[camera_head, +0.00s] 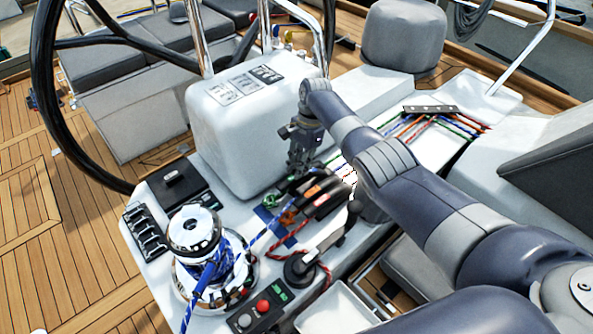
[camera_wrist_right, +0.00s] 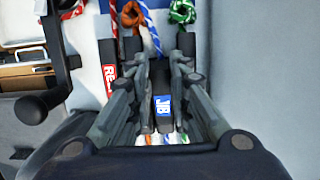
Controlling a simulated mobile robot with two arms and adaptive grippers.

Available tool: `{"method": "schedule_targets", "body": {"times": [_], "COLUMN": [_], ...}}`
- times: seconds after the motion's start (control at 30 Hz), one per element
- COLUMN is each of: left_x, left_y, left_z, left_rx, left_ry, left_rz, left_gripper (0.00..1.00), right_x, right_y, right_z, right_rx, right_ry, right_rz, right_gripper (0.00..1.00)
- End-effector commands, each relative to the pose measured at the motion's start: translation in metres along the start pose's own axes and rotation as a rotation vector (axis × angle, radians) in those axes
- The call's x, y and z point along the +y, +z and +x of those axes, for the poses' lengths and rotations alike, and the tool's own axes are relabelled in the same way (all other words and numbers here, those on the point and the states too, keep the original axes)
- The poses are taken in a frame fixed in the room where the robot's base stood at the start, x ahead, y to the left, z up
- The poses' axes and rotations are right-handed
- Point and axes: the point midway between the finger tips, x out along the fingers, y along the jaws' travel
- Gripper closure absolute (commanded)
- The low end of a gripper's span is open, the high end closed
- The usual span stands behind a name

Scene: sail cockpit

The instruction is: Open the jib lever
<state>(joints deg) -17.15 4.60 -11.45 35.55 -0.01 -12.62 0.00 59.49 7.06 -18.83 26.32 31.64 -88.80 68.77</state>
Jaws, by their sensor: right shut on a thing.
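The jib lever (camera_wrist_right: 163,106) is a black clutch lever with a blue label reading JIB, seen in the middle of the right wrist view. My right gripper (camera_wrist_right: 168,72) has a finger on each side of it and is shut on it. In the head view my right gripper (camera_head: 299,168) points down at the row of black levers, and it hides much of the jib lever there. My left gripper is not in view.
A lever with a red label (camera_wrist_right: 109,80) lies to the left of the jib lever. A chrome winch (camera_head: 195,235) with blue rope stands at the front left. A white box (camera_head: 245,125) rises behind the levers. The steering wheel (camera_head: 42,100) is at the far left.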

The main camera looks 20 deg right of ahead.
Motion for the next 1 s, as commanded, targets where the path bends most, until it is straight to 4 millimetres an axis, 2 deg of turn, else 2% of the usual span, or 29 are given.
{"method": "schedule_targets", "body": {"times": [0.43,0.47,0.5,0.83,1.0], "left_x": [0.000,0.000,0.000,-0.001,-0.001], "left_y": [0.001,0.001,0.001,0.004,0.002], "left_z": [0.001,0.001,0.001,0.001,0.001], "left_rx": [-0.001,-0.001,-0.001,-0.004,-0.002], "left_ry": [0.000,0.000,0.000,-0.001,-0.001], "left_rz": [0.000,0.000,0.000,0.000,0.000], "left_gripper": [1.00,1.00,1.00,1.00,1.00], "right_x": [0.000,0.000,0.000,0.000,-0.001], "right_y": [0.000,0.000,0.000,-0.001,-0.001], "right_z": [0.000,0.000,0.000,-0.002,-0.018], "right_rx": [-0.010,-0.010,-0.010,-0.007,-0.007], "right_ry": [0.001,0.001,0.001,0.000,-0.003], "right_rz": [0.001,0.001,0.001,0.000,-0.001], "right_gripper": [1.00,0.75,0.73,0.73,0.73]}}
